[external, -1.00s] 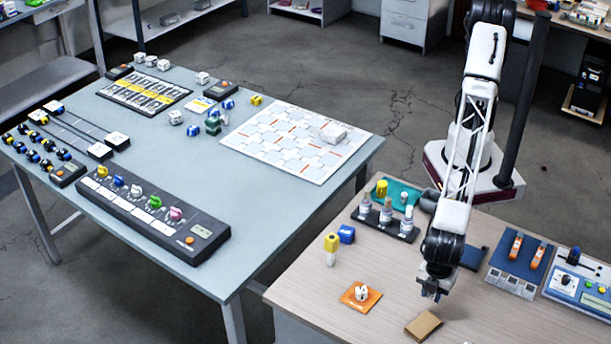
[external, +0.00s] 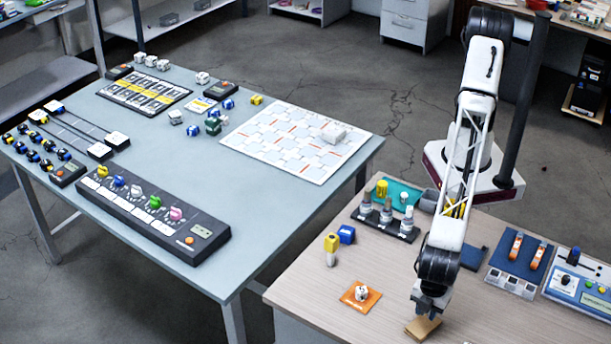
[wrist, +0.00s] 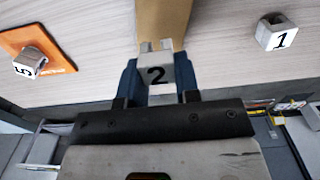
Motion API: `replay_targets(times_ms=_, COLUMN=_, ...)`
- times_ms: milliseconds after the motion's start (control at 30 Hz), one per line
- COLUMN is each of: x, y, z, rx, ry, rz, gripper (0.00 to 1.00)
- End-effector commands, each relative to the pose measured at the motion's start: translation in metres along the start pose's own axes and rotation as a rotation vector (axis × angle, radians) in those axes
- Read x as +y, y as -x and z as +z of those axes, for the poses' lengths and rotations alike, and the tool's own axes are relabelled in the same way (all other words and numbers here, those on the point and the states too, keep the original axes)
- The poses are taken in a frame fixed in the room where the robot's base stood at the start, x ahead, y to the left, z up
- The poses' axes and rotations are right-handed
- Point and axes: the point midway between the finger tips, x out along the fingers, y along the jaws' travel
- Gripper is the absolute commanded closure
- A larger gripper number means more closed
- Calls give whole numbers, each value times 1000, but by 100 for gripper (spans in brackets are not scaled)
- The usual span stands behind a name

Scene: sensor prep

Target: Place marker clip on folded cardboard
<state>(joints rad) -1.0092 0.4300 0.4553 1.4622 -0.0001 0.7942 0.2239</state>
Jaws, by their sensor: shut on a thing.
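My gripper (external: 427,304) is low over the brown folded cardboard (external: 423,328) near the front edge of the wooden table. In the wrist view, the two blue-grey fingers of my gripper (wrist: 157,68) are shut on a small white marker clip (wrist: 154,76) with a black 2. The folded cardboard (wrist: 163,18) shows directly beyond the clip there. I cannot tell whether the clip touches the cardboard. The clip is hard to make out in the external view.
A clip marked 5 (wrist: 29,62) sits on an orange pad (external: 360,302) to the left. A clip marked 1 (wrist: 277,33) stands right of the cardboard in the wrist view.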

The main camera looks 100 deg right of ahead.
Motion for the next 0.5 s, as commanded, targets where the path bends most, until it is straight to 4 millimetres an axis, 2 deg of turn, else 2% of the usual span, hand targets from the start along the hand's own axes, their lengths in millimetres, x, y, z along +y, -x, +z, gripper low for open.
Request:
replay_targets(times_ms=67, x=-1, y=-1, z=-5, rx=0, ry=0, rz=0, gripper=92)
replay_targets(times_ms=333, x=-1, y=-31, z=-6, rx=-1, ry=0, rz=0, gripper=92)
replay_targets(times_ms=500, x=-1, y=-36, z=-6, rx=0, ry=0, rz=0, gripper=92)
